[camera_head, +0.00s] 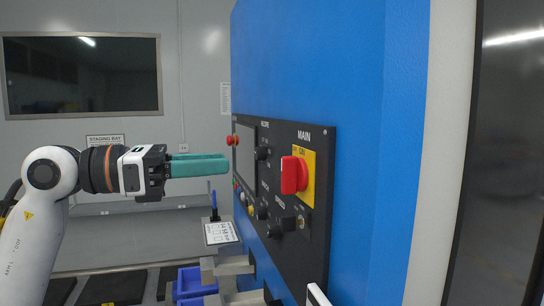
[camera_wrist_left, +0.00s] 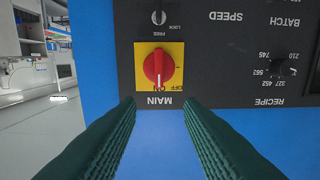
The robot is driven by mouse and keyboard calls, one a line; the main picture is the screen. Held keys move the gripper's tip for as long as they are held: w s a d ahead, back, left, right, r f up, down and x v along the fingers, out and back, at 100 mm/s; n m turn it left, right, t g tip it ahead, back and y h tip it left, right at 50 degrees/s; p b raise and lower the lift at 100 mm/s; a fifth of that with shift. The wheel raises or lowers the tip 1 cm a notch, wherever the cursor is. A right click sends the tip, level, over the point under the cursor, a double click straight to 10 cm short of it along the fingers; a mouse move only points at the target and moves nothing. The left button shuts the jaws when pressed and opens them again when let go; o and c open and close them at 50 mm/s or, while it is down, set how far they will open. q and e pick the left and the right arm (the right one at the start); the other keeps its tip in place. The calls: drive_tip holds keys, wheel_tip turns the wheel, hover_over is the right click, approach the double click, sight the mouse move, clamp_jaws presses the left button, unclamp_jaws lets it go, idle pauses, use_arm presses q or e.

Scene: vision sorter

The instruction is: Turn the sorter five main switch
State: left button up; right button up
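The main switch (camera_head: 294,174) is a red rotary handle on a yellow plate under the word MAIN on the black control panel. In the left wrist view, which shows the panel upside down, the switch (camera_wrist_left: 158,67) stands vertical, its white-marked end close to the ON lettering. My left gripper (camera_head: 226,165) has teal fingers and points at the panel from the left in the head view, apart from the switch. In the left wrist view its fingers (camera_wrist_left: 160,105) are spread with nothing between them, and the switch lies ahead, between their lines. My right gripper is not in view.
The black panel (camera_head: 318,228) also carries several black knobs, a screen and a red button (camera_head: 232,140), on a blue cabinet (camera_head: 330,60). Below are a blue bin (camera_head: 190,283) and a white card (camera_head: 221,233). The space between fingers and switch looks clear.

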sight(282, 159)
use_arm(q)
drive_tip(key=p+x, duration=0.2)
drive_tip(key=x, duration=0.7)
drive_tip(key=shift+d+p, duration=0.1)
drive_tip(key=shift+p, duration=0.3)
drive_tip(key=shift+w+d, duration=0.1)
drive_tip(key=shift+d, duration=0.25)
clamp_jaws()
